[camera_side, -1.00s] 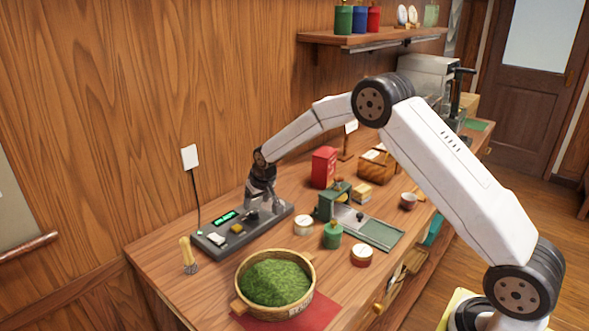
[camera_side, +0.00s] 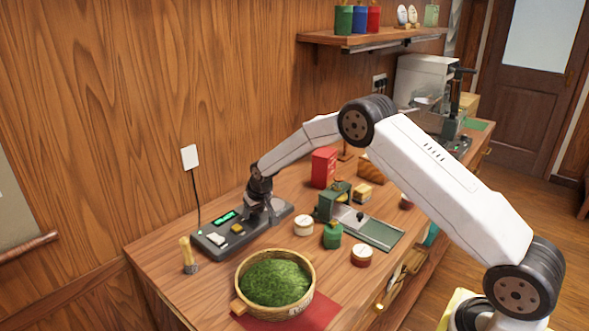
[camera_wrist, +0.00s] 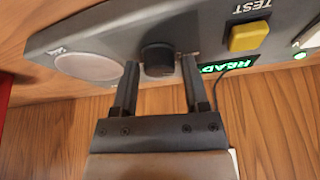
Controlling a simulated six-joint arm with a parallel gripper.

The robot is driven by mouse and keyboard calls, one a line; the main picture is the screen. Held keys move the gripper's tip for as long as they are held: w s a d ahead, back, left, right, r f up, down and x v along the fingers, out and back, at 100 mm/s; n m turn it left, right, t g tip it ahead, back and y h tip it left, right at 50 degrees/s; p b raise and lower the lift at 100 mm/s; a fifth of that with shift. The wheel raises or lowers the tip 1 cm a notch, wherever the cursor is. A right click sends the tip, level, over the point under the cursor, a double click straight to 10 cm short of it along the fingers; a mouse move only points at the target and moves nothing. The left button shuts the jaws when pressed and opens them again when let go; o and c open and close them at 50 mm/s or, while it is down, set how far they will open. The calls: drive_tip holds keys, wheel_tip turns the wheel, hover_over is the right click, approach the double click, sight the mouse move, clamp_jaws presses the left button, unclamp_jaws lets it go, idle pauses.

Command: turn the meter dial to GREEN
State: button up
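The meter (camera_side: 212,243) is a long dark grey box on the left of the counter, with a lit green display (camera_side: 225,217). Its dial (camera_wrist: 157,60) is a black round knob, seen in the wrist view between my two fingers. My gripper (camera_wrist: 158,72) is open, one finger on each side of the dial, with a small gap visible on both sides. In the side view my gripper (camera_side: 264,212) is down at the right part of the meter and hides the dial. The dial's markings are too small to read.
The meter also carries a yellow TEST button (camera_wrist: 248,36) and a pale round plate (camera_wrist: 88,66). A green canister (camera_side: 333,236), a white-lidded tin (camera_side: 303,226) and a green scale-like device (camera_side: 333,203) stand to the right. A basket of green tea (camera_side: 262,308) sits in front.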

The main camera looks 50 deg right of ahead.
clamp_jaws()
drive_tip(key=shift+a+m+h, duration=0.1)
drive_tip(key=shift+m+h, duration=0.2)
drive_tip(key=shift+m, duration=0.5)
drive_tip(key=shift+m+g+h, duration=0.5)
drive_tip(key=shift+m+h, duration=0.2)
drive_tip(key=shift+m, duration=1.3)
drive_tip(key=m+g, duration=0.1)
drive_tip(key=m, duration=0.2)
drive_tip(key=m+g+h, duration=0.1)
drive_tip(key=m, duration=0.2)
drive_tip(key=shift+w+a, duration=0.1)
drive_tip(key=shift+w, duration=0.05)
drive_tip(key=shift+o, duration=1.9)
unclamp_jaws()
